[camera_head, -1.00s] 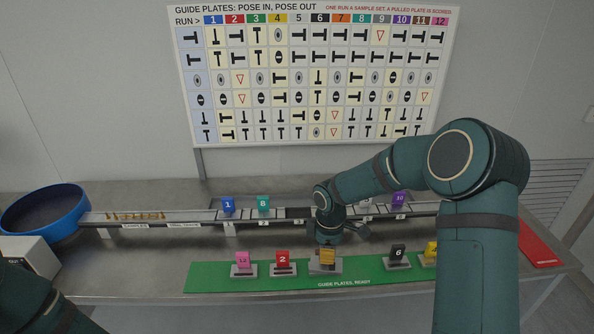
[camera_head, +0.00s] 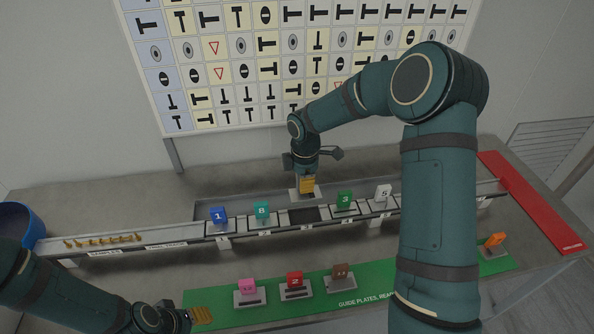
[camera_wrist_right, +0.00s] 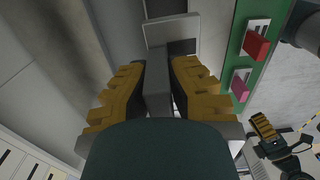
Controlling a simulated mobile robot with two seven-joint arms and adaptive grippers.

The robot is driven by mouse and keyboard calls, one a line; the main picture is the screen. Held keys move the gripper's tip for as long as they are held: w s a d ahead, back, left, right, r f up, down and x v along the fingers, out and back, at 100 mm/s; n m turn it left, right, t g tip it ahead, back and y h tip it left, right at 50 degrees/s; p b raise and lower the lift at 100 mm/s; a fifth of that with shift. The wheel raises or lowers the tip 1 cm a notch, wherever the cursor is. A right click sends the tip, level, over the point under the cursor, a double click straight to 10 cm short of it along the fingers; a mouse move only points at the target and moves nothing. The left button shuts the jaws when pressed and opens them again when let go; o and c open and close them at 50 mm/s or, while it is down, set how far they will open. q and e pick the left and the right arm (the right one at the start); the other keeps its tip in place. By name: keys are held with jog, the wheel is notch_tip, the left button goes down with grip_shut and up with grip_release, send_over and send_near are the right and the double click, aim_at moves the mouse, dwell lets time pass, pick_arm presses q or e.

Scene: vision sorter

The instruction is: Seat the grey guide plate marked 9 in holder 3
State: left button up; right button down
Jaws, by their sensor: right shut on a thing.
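My right gripper (camera_head: 307,186) is shut on a grey plate (camera_wrist_right: 158,88), which shows between its yellow fingers in the right wrist view. The number on the plate is not visible. In the head view the gripper is just behind and above the rail, at the dark empty slot of holder 3 (camera_head: 303,217). The plate appears apart from the slot. My left gripper (camera_head: 201,315) is low at the left end of the green mat; its yellow fingers show, but its opening is unclear.
Holders beside the slot carry a blue plate 1 (camera_head: 218,215), a teal plate 8 (camera_head: 262,211), a green plate 3 (camera_head: 345,199) and a white plate 5 (camera_head: 383,191). Pink (camera_head: 247,286), red (camera_head: 295,280) and brown (camera_head: 340,272) plates stand on the green mat (camera_head: 225,321).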

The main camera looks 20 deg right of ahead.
aim_at(204, 330)
jog(key=shift+f, duration=0.1)
jog(key=shift+s+f, duration=0.1)
jog(key=shift+f, duration=0.7)
pick_arm(q)
jog(key=shift+f, duration=0.2)
pick_arm(e)
jog(key=shift+f, duration=1.25)
pick_arm(q)
jog(key=shift+f+b, duration=1.3)
jog(key=shift+b, duration=0.15)
pick_arm(e)
jog(key=shift+f, duration=1.85)
pick_arm(q)
jog(key=shift+f+b, duration=0.75)
pick_arm(e)
jog(key=shift+f, duration=0.85)
jog(key=shift+c, duration=2.3)
grip_release()
pick_arm(q)
jog(key=shift+r, duration=0.1)
